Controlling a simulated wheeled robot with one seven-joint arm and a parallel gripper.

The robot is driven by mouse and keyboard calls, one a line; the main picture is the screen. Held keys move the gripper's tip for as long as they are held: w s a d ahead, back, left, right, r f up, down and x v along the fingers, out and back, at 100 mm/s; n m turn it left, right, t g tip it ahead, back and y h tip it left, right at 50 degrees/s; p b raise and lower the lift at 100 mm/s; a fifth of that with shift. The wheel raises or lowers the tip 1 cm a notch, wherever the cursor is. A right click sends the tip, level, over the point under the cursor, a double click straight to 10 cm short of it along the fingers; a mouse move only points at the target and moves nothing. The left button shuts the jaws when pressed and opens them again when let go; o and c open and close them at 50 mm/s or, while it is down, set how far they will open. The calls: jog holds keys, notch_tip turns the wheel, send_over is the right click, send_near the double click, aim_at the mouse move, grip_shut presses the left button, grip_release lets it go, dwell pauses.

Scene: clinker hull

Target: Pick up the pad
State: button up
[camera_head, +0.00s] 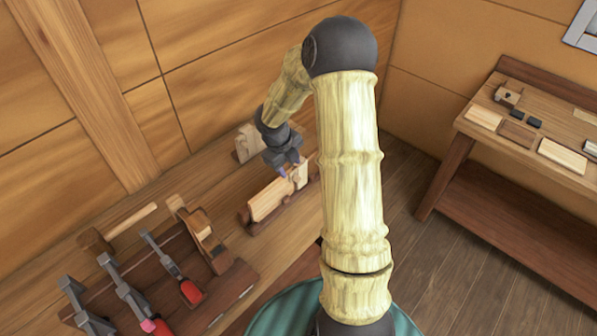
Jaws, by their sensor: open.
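My gripper (289,168) is open, pointing down over the wooden bench at the picture's middle. Its fingertips are small and partly hidden, just above or beside the far end of a pale wooden piece (266,200). That piece sits in a dark wooden holder (247,220). I cannot tell whether the fingers touch it or whether anything is between them. No object is clearly identifiable as the pad.
A dark rack (190,262) with several clamps, a mallet (125,226) and a plane (200,230) stand at the bench's left. A pale block (247,142) is behind my gripper. A second bench (500,105) at right holds blocks.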

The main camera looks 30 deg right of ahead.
aim_at(296, 177)
jog(key=x, duration=0.5)
jog(key=shift+f, duration=0.15)
jog(key=shift+d+f+p, duration=0.35)
jog(key=shift+f+p, duration=0.05)
jog(key=shift+f, duration=0.05)
jog(key=p+x, duration=0.1)
jog(key=x, duration=0.3)
jog(key=shift+w+d, duration=0.15)
jog(key=shift+d, duration=0.05)
grip_shut()
